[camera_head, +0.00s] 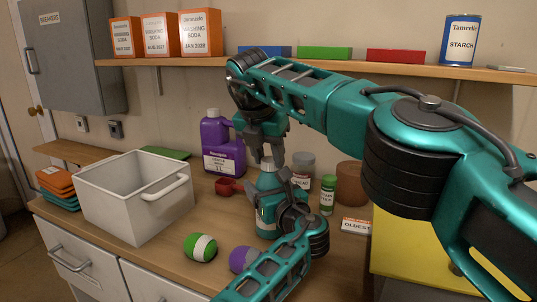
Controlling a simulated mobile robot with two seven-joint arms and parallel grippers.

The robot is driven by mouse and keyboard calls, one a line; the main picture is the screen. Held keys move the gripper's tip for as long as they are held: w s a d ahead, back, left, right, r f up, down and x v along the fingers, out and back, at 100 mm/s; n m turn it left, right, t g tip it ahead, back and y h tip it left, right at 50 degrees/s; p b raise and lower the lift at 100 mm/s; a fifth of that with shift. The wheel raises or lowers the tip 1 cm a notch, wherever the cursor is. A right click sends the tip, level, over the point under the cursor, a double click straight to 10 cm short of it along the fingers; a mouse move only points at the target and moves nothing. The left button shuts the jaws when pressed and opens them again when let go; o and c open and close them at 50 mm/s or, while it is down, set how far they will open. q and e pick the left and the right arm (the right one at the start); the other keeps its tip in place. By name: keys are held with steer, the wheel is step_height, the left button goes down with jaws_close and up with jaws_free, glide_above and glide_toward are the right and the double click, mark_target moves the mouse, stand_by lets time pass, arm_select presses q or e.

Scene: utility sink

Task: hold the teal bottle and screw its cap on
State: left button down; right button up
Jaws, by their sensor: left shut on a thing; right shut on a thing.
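The teal bottle (267,183) stands upright on the wooden counter, partly hidden behind my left gripper. My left gripper (277,190) is low at the bottle's right side and shut on it. My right gripper (265,158) comes down from above and is shut at the top of the bottle, where the cap is. The cap itself is mostly hidden between the fingers, so I cannot tell how it sits on the neck.
A white bin (125,205) stands at the left, and a purple jug (221,145) is behind the bottle.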

steer(key=o, duration=1.6)
steer(key=shift+c, duration=0.2)
steer(key=v, duration=1.2)
arm_select(q)
jaws_free()
steer(key=shift+s, duration=0.1)
steer(key=p+v, duration=0.1)
steer(key=v, duration=1.1)
steer(key=shift+s+d+p, duration=0.2)
steer(key=shift+s+p, duration=0.15)
steer(key=shift+p, duration=0.05)
arm_select(e)
steer(key=shift+r, duration=0.95)
